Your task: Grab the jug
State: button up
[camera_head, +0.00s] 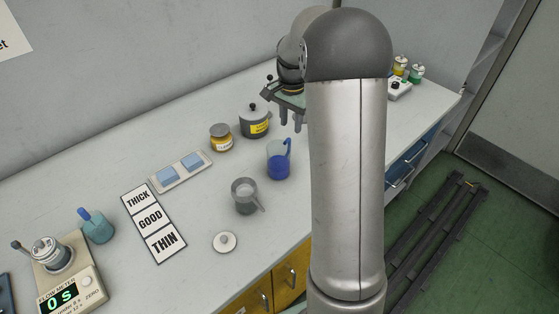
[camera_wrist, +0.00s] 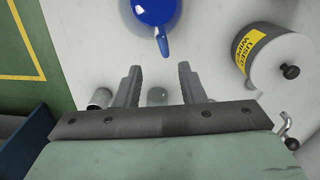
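A clear jug with blue contents and a blue handle (camera_head: 278,162) stands upright on the pale bench, left of my arm. In the wrist view the jug (camera_wrist: 154,10) is at the top edge, cut off by the frame, its handle pointing down between my fingers' directions. My gripper (camera_head: 291,122) hangs above the bench, beyond the jug and partly hidden by my arm. In the wrist view my gripper (camera_wrist: 158,76) has its two fingers apart with nothing held between them. The handle lies ahead of the fingertips, apart from them.
A grey lidded pot with a yellow label (camera_head: 255,121) and an amber jar (camera_head: 220,137) stand behind the jug. A grey cup with a handle (camera_head: 245,194) and a white lid (camera_head: 225,242) are in front.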

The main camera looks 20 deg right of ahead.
aim_at(289, 148)
jog(key=f, duration=0.3)
jog(key=f+p, duration=0.1)
jog(key=f, duration=0.3)
jog(key=w+f, duration=0.1)
jog(key=f, duration=0.2)
jog(key=shift+d+f+p, duration=0.1)
jog(key=shift+f+p, duration=0.15)
jog(key=shift+p, duration=0.05)
jog(key=shift+f, duration=0.6)
grip_shut()
